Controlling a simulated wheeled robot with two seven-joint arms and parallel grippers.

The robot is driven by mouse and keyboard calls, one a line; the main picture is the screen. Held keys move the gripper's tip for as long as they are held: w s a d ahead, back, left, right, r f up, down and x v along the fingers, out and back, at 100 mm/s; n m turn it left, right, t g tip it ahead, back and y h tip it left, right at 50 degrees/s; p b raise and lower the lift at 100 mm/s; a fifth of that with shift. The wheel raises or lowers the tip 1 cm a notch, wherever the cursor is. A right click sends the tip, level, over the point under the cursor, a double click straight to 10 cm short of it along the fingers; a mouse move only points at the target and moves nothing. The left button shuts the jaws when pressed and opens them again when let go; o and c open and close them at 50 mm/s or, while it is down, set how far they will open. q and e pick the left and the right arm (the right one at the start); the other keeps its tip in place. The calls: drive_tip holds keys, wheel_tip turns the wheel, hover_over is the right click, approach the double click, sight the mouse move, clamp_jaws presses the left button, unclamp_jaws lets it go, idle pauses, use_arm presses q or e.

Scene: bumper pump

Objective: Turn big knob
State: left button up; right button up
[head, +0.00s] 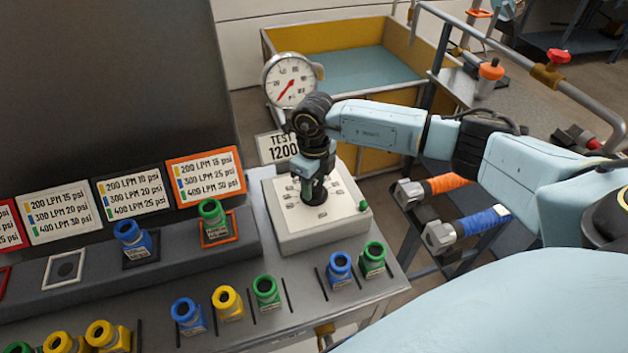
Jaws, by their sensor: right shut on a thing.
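The big knob (314,196) is a black round knob on top of the white control box (337,225). My right gripper (312,188) points down over it and is shut on it, hiding part of it. My right arm reaches in from the right side. A small green knob (363,206) sits at the box's right corner. A round gauge (289,80) with a red needle stands behind. My left gripper is not in the head view.
Blue, yellow and green fittings stand on the grey bench (300,320) in front of the box. Signs with flow values (205,176) lean at the left. A yellow-walled tank (395,40) is behind, and a metal pipe rail (500,50) runs at the right.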

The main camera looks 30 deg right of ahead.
sight(314, 186)
drive_tip(key=shift+m, duration=0.6)
drive_tip(key=o, duration=1)
drive_tip(key=shift+c, duration=0.2)
wheel_tip(314, 186, up, 14)
drive_tip(key=shift+f, duration=0.25)
